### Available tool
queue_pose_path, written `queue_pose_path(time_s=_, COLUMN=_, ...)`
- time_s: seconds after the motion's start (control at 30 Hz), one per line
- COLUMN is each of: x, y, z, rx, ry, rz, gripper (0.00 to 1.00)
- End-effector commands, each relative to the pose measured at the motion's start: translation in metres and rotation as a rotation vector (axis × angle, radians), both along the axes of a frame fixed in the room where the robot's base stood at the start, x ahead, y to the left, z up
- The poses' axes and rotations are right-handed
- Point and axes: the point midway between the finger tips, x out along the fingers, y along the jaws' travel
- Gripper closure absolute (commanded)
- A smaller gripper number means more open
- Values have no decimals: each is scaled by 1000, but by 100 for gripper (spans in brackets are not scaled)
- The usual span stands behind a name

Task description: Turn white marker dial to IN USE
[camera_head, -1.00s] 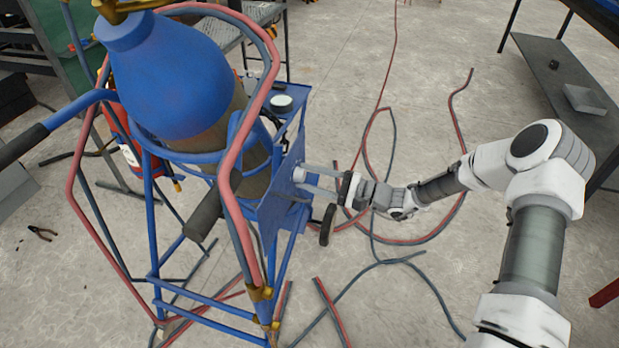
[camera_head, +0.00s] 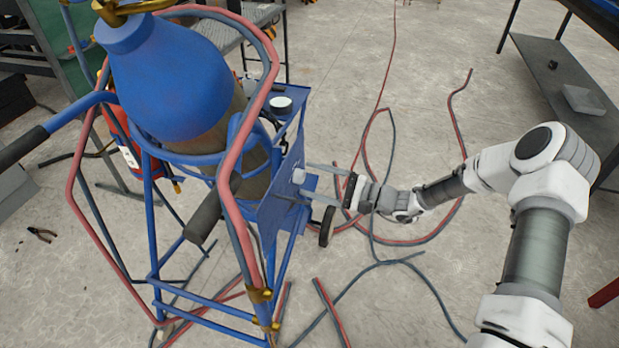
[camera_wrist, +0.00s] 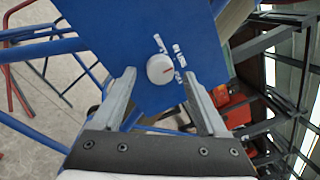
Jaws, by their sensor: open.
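The white dial (camera_wrist: 160,69) is a round knob on a blue panel (camera_wrist: 120,28) of the cylinder cart. A short reddish mark on its face points right and slightly down in the wrist view. White lettering (camera_wrist: 178,53) lies to its upper right, too blurred to read. The dial also shows small in the head view (camera_head: 299,176). My gripper (camera_wrist: 160,77) is open, with one finger on each side of the dial and gaps between. Whether the fingertips reach the panel is hard to tell.
The blue gas cylinder (camera_head: 165,75) stands in the cart frame, with red and grey hoses (camera_head: 232,150) draped around it. More hoses (camera_head: 385,240) lie on the concrete floor. A dark table (camera_head: 565,85) stands at the right. Pliers (camera_head: 41,234) lie at the left.

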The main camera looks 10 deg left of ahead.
Motion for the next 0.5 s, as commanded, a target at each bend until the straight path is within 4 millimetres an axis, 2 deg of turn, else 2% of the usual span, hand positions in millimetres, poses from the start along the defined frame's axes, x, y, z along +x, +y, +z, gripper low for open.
queue_pose_path(time_s=0.5, x=-20, y=-120, z=-4, rx=-1, ry=0, rz=-5, gripper=24)
